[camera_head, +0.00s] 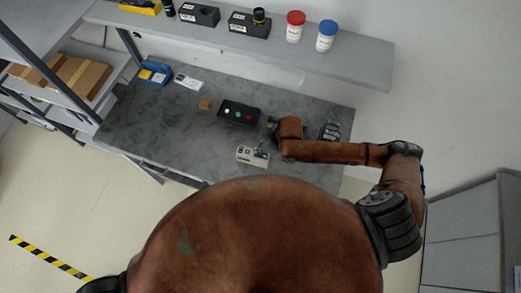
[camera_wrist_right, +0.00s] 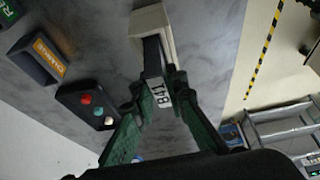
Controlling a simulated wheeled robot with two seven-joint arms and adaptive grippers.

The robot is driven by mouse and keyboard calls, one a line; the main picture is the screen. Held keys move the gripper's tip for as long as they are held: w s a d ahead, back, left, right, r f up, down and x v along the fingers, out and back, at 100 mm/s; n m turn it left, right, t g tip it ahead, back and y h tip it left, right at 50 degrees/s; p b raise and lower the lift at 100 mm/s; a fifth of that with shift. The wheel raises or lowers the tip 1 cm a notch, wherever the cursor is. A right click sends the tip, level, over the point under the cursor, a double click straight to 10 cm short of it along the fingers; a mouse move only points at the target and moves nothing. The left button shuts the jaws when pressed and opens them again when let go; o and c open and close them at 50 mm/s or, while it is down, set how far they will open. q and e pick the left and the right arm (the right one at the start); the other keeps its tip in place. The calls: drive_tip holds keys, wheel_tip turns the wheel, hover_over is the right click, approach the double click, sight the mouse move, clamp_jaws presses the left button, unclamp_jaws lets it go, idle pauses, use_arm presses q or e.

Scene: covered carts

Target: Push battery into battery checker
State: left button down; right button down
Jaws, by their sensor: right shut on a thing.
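The battery checker is most likely the small beige box (camera_head: 250,156) near the table's front edge; it also shows at the top of the right wrist view (camera_wrist_right: 152,24). A dark battery with a white label (camera_wrist_right: 160,93) stands between the green fingers of my right gripper (camera_wrist_right: 157,88), which is shut on it. The battery's far end meets the beige box; how deep it sits inside cannot be told. In the head view my right gripper (camera_head: 264,147) is small and partly hidden by its wrist, at the box's right side. My left gripper is out of view.
A black box with coloured buttons (camera_head: 238,113) lies behind the beige box. A brown block (camera_head: 204,104), a white item (camera_head: 187,82) and a blue box (camera_head: 155,72) are farther left. A dark device (camera_head: 329,131) is right of my wrist. The left table front is clear.

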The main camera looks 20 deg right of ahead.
drive_tip(key=shift+f, duration=0.8)
drive_tip(key=c, duration=1.8)
unclamp_jaws()
drive_tip(key=shift+c, duration=0.2)
drive_tip(key=v, duration=1.2)
drive_tip(key=shift+r, duration=0.1)
